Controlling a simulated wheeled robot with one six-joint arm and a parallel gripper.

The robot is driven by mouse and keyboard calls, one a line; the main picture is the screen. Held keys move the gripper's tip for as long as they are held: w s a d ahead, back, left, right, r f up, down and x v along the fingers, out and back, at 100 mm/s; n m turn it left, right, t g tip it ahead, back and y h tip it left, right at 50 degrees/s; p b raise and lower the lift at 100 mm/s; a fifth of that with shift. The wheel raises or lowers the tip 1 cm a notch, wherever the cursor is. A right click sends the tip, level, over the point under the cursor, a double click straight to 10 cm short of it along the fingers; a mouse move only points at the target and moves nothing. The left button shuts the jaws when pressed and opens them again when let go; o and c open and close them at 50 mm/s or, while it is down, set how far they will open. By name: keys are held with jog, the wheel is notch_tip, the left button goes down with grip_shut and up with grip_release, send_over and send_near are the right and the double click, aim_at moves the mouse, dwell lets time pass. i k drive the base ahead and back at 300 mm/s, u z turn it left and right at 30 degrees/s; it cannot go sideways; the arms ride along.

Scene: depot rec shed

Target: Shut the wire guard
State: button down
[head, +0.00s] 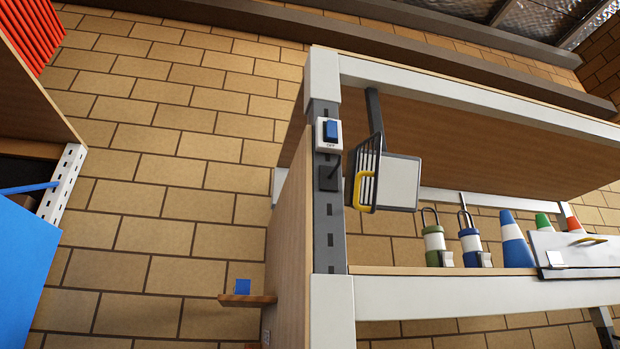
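The wire guard (369,164) is a dark barred grille with a yellow handle (364,190). It is in the head view, right of the grey shelf post. It is seen at a steep angle, at the left side of a pale square lamp-like unit (398,183), and does not cover that unit's pale face. It looks swung open, but its hinge is hard to make out. The unit hangs by a dark bracket (374,118) under the upper shelf. My gripper is not in view.
A switch box (329,134) with a blue rocker is on the post (328,235). Padlock-like items (433,240), cones (515,243) and a pale case (575,250) stand on the lower shelf (470,293). A wooden ledge (247,299) juts out left. The space before the guard looks clear.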

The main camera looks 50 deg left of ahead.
aim_at(358, 180)
jog(key=u, duration=1.35)
